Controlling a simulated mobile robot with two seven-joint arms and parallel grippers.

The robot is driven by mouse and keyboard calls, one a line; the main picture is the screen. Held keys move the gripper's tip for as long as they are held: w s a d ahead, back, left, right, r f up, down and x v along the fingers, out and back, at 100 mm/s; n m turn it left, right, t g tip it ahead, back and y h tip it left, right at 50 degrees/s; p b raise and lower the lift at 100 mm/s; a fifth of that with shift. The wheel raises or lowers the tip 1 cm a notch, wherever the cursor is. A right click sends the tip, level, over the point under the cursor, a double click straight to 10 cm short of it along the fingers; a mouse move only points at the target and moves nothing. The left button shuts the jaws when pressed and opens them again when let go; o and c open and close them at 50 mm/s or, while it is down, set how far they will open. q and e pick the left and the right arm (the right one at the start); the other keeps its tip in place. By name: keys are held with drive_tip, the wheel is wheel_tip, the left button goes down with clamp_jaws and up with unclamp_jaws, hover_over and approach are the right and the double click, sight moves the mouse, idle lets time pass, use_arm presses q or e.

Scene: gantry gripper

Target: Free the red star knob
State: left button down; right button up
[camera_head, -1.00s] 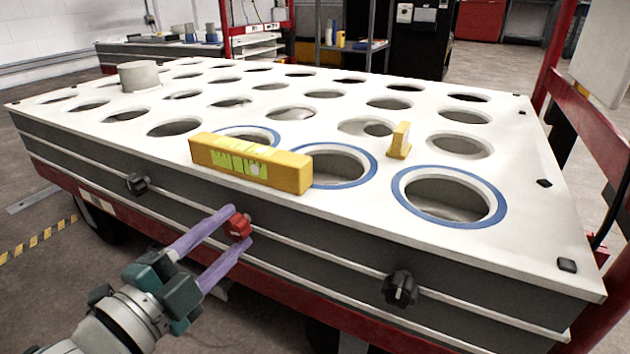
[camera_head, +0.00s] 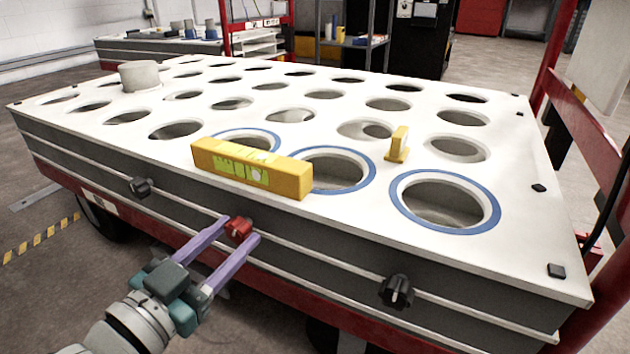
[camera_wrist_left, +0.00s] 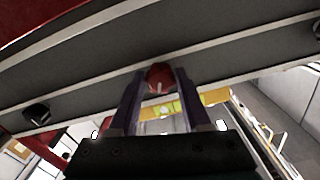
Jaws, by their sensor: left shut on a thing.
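The red star knob (camera_head: 239,227) sits at the front side of the white-topped table, in the grooved rail below the top. My left gripper (camera_head: 238,231) has its two purple fingers on either side of the knob and is shut on it. In the left wrist view the red knob (camera_wrist_left: 160,76) shows between the fingertips, with a pale mark on its face. Whether the knob stands clear of the rail is hard to tell. My right gripper is not in view.
Black knobs, one on the left (camera_head: 141,187) and one on the right (camera_head: 397,291), sit along the same rail. A yellow level (camera_head: 252,168) lies on the holed tabletop (camera_head: 330,222) just above the red knob. A small yellow block (camera_head: 397,146) and a grey cylinder (camera_head: 139,76) stand farther back.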

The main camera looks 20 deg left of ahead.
use_arm(q)
drive_tip(key=n, duration=0.4)
drive_tip(key=shift+r+n, duration=0.1)
drive_tip(key=shift+n, duration=0.2)
idle(0.3)
drive_tip(key=shift+c, duration=1.9)
unclamp_jaws()
drive_tip(key=shift+s+p, duration=0.3)
drive_tip(key=shift+p, duration=0.05)
drive_tip(key=s+p, duration=0.2)
drive_tip(key=s, duration=0.7)
drive_tip(key=shift+s+a+p, duration=0.15)
drive_tip(key=shift+a+p, duration=0.2)
drive_tip(key=shift+a, duration=0.05)
